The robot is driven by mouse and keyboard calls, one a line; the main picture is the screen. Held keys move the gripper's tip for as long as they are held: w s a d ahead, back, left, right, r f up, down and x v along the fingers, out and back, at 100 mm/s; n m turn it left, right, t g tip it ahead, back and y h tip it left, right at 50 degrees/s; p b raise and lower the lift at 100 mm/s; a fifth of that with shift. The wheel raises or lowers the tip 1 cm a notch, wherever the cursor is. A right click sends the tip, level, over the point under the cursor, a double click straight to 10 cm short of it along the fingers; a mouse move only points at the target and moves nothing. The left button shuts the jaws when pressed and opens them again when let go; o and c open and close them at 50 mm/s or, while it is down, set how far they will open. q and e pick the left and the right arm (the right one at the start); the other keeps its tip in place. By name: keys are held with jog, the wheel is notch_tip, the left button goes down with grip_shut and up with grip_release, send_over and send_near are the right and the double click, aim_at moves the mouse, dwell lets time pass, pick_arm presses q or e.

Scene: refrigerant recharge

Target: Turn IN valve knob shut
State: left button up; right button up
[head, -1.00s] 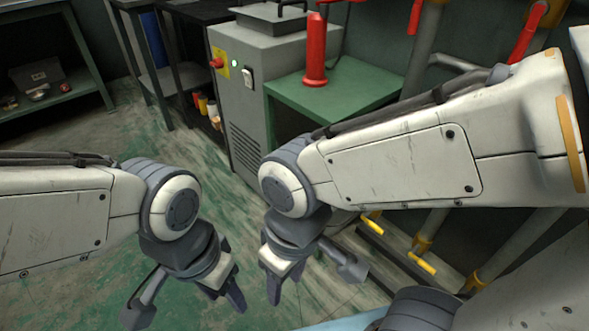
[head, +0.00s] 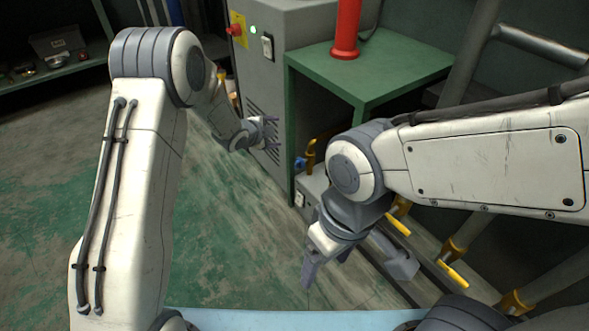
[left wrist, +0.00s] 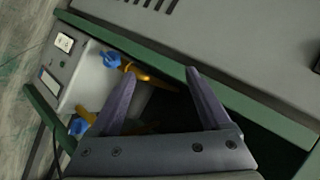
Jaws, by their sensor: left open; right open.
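Two blue valve knobs show in the left wrist view, an upper one (left wrist: 109,60) and a lower one (left wrist: 77,126), on a pale grey unit (left wrist: 88,82). I cannot read which is IN. In the head view one blue knob (head: 299,163) shows beside a yellow fitting (head: 311,152), under the green table. My left gripper (head: 273,132) is open and empty, in front of the grey cabinet and up-left of that knob. Its fingers (left wrist: 162,74) are apart from both knobs in the left wrist view. My right gripper (head: 325,272) is open and empty, lower down.
The green table (head: 385,75) carries a red cylinder (head: 347,30) and overhangs the unit. The grey cabinet (head: 305,25) stands left of the table. Yellow-handled pipes (head: 453,272) run along the right. The floor (head: 225,240) between my arms is clear.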

pick_arm(q)
notch_tip(320, 180, down, 9)
jog(key=w+a+m+t+h, duration=0.1)
jog(key=w+a+m+h, duration=0.15)
jog(key=m, duration=0.25)
jog(key=m+h+b, duration=0.2)
jog(key=m+h, duration=0.5)
send_near(295, 166)
jog(key=b+x, duration=0.5)
jog(key=x, duration=0.3)
jog(key=shift+w+d, duration=0.15)
jog(key=shift+d, duration=0.1)
jog(key=shift+w+d+r, duration=0.1)
jog(key=shift+w+d, duration=0.2)
jog(key=shift+d, duration=0.05)
